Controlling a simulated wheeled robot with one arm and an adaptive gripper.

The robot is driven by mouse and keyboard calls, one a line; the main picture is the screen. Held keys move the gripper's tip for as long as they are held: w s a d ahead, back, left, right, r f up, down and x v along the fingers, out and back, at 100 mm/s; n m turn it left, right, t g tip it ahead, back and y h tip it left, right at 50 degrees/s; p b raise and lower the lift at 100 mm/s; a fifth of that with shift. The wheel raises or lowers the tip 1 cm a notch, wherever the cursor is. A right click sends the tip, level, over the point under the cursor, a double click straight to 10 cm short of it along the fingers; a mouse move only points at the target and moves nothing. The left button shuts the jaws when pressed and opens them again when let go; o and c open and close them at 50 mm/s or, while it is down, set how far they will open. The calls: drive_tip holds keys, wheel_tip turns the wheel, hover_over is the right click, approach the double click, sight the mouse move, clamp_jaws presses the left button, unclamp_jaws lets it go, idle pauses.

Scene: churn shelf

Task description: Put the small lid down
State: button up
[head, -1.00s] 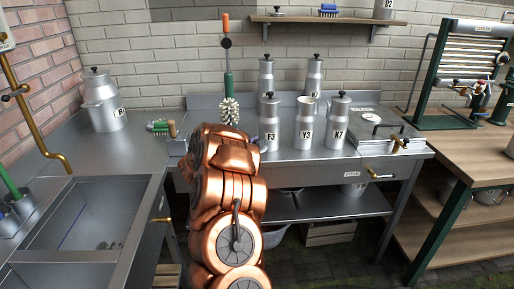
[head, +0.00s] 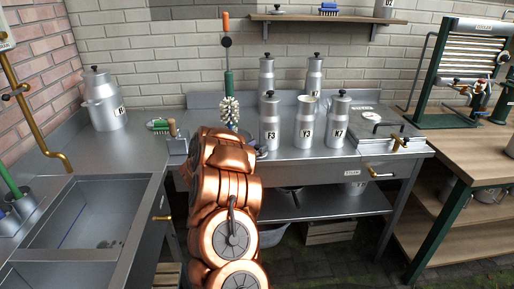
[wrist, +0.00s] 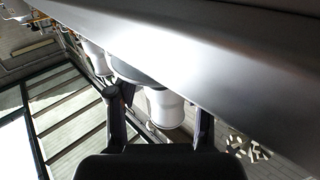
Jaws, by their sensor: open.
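A small lid with a dark knob (head: 278,9) sits on the wall shelf in the head view; I cannot tell whether it is the task's lid. The Y3 churn (head: 305,124) stands on the steel bench without a lid, between the lidded F3 churn (head: 269,122) and K7 churn (head: 338,121). My gripper (wrist: 158,101) shows in the wrist view with its two dark fingers apart. A pale metal vessel (wrist: 166,108) appears between and beyond the fingers, not clearly gripped. In the head view my copper arm hides the gripper and part of the bench.
Two more lidded churns (head: 266,74) (head: 314,73) stand behind. A brush (head: 229,110) stands upright near my arm. A sink (head: 85,225) and large can (head: 103,101) are at left.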

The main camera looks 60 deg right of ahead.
drive_tip(key=shift+a+r, duration=0.1)
drive_tip(key=shift+r, duration=0.1)
drive_tip(key=w+a+b, duration=0.1)
drive_tip(key=a, duration=1)
drive_tip(key=shift+w+a, duration=0.15)
drive_tip(key=shift+a, duration=0.25)
